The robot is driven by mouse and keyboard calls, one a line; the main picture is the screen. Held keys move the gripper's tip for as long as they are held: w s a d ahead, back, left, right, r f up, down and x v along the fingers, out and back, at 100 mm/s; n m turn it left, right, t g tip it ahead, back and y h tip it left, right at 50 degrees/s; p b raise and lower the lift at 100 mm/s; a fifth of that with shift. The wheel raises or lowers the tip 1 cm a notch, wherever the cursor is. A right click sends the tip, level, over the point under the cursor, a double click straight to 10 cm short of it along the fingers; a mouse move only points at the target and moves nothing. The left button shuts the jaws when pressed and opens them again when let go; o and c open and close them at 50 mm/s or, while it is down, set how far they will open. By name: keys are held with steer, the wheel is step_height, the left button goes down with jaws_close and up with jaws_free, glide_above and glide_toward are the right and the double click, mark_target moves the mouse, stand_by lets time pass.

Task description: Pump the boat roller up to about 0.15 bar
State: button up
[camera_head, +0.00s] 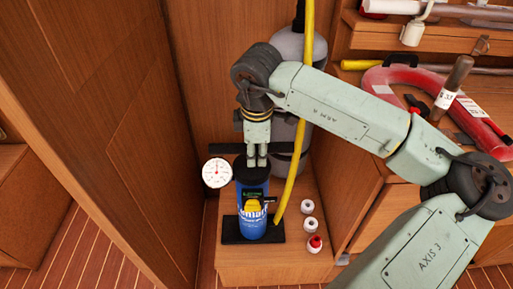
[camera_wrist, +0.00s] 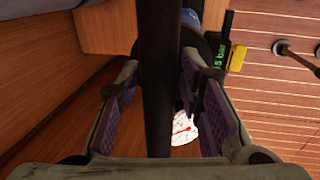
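The boat roller's own body cannot be made out in either view. A blue hand pump (camera_head: 252,220) stands upright on a black foot plate (camera_head: 233,232). Its black crossbar handle (camera_head: 222,149) is a little above the pump's dark top. A round white dial gauge (camera_head: 217,173) stands left of the pump and shows partly in the wrist view (camera_wrist: 184,129). My gripper (camera_head: 257,163) points down at the handle. In the wrist view its fingers (camera_wrist: 160,75) straddle the bar, close to it on both sides. Whether they press on it is unclear. The dial reading is too small to read.
A yellow hose (camera_head: 294,165) rises from beside the pump past a grey cylinder (camera_head: 289,130). Small white caps (camera_head: 308,206) and a red-and-white one (camera_head: 314,244) lie to the right. A wooden wall stands left. The right-hand bench holds a red horseshoe-shaped thing (camera_head: 481,129).

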steer(key=shift+o, duration=0.8)
steer(key=shift+r, duration=0.1)
steer(key=shift+r, duration=0.1)
step_height(320, 180, up, 12)
steer(key=s, duration=0.2)
steer(key=shift+s+f, duration=0.15)
steer(key=shift+f, duration=0.05)
steer(key=shift+s+f, duration=0.1)
